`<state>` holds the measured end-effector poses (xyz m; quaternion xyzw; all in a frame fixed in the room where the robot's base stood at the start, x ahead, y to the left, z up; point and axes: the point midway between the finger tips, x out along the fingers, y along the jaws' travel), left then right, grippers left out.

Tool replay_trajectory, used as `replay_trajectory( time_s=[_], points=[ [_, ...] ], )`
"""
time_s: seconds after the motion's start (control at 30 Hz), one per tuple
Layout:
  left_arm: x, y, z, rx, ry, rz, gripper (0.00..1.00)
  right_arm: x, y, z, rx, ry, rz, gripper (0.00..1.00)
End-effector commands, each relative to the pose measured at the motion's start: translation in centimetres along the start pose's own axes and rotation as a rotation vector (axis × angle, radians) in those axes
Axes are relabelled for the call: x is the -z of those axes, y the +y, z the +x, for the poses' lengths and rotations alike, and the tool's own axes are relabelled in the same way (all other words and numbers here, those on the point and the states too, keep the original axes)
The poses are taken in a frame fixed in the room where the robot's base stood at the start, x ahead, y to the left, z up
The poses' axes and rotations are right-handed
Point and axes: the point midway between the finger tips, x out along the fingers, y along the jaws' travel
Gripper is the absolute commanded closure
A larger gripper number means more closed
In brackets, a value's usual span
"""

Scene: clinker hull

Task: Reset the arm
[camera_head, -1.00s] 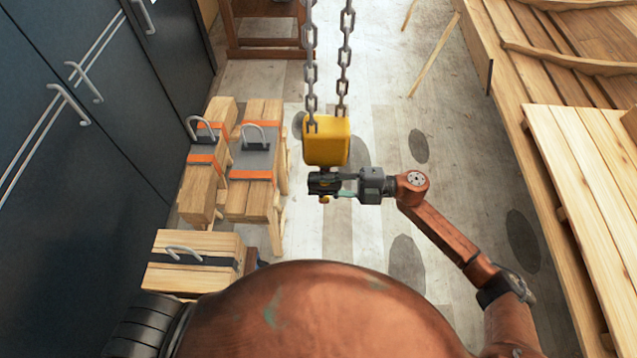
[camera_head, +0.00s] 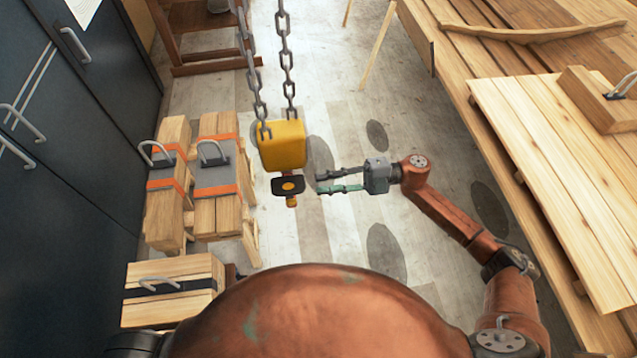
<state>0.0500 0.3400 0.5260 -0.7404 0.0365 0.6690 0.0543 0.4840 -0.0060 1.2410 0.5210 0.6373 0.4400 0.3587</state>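My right gripper (camera_head: 320,183) is open and empty in the middle of the head view. Its two fingers point left, with a gap between them. My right arm (camera_head: 445,215) reaches up from the lower right. A yellow hoist block (camera_head: 282,146) hangs on two chains just left of the fingertips. Below it is a dark fitting (camera_head: 287,186) with a yellow centre, apart from the fingers. My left gripper does not show.
Wooden blocks with orange straps and handles (camera_head: 215,180) stand on the left by dark cabinets (camera_head: 60,150). Another handled wooden block (camera_head: 172,287) sits lower left. A plank bench (camera_head: 560,180) fills the right side. Bare floor (camera_head: 350,130) lies between.

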Motion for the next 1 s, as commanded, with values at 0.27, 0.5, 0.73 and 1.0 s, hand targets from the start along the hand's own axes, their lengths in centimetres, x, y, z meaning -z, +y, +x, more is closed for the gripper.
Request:
replay_trajectory(
  time_s=[0.27,0.5,0.73,1.0],
  points=[
    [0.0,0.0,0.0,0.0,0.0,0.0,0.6,0.0,0.0,0.0,0.0,0.0,0.0,0.76],
    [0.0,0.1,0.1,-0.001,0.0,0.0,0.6,-0.4,-0.2,-0.1,-0.011,-0.011,0.007,0.76],
    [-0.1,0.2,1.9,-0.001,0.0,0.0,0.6,-8.8,-4.3,-3.8,-0.217,-0.266,0.146,0.76],
    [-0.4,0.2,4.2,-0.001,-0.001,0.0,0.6,-19.4,-17.2,-14.1,-0.481,-0.71,0.432,0.76]
  ],
)
